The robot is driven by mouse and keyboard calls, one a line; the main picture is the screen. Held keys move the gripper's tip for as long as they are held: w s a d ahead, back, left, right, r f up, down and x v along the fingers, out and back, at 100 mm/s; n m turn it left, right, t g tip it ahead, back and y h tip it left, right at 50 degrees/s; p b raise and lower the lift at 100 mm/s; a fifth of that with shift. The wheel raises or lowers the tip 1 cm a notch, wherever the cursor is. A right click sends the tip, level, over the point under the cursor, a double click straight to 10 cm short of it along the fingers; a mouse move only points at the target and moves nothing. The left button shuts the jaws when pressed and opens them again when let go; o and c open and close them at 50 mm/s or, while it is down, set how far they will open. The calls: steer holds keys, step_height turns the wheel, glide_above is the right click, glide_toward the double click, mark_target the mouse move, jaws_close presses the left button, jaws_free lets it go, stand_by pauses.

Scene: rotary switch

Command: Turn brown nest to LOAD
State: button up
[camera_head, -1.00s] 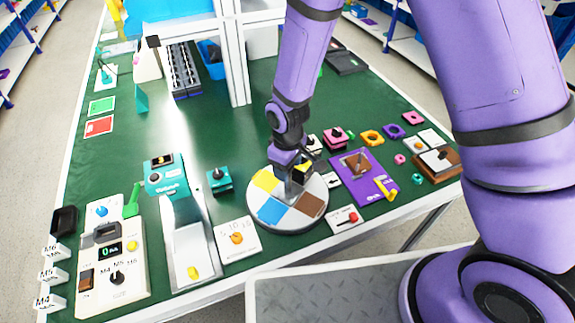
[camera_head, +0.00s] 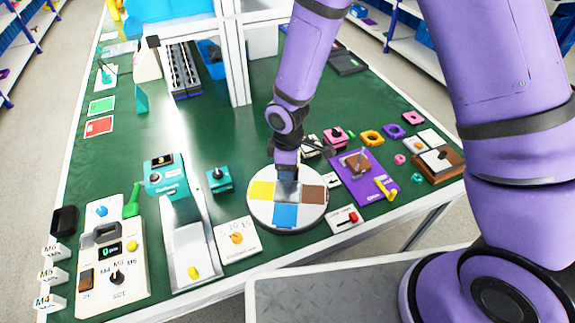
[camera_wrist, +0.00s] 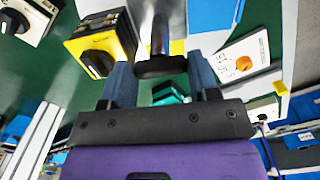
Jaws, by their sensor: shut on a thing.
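The round turntable (camera_head: 253,212) has a white rim and coloured nests. The brown nest (camera_head: 313,193) is at its right, the blue nest (camera_head: 285,215) at the front and the yellow nest (camera_head: 262,190) at the left. My gripper (camera_head: 287,178) points down over the turntable's middle and hides its far part. In the wrist view, my two fingers stand on either side of a dark post (camera_wrist: 160,45), and I am shut on this post. A yellow and black box with a rotary knob (camera_wrist: 100,52) is beside my fingers there. I cannot make out a LOAD mark.
A white plate with an orange knob (camera_head: 236,238) lies left of the turntable, and a plate with a red knob (camera_head: 344,219) lies right. A purple board (camera_head: 362,188) and a teal switch box (camera_head: 219,180) are close by. A white frame post (camera_head: 239,75) stands behind.

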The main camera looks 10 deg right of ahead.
steer(key=shift+n, duration=2.8)
steer(key=o, duration=1.3)
step_height(320, 180, up, 11)
steer(key=shift+f, duration=0.1)
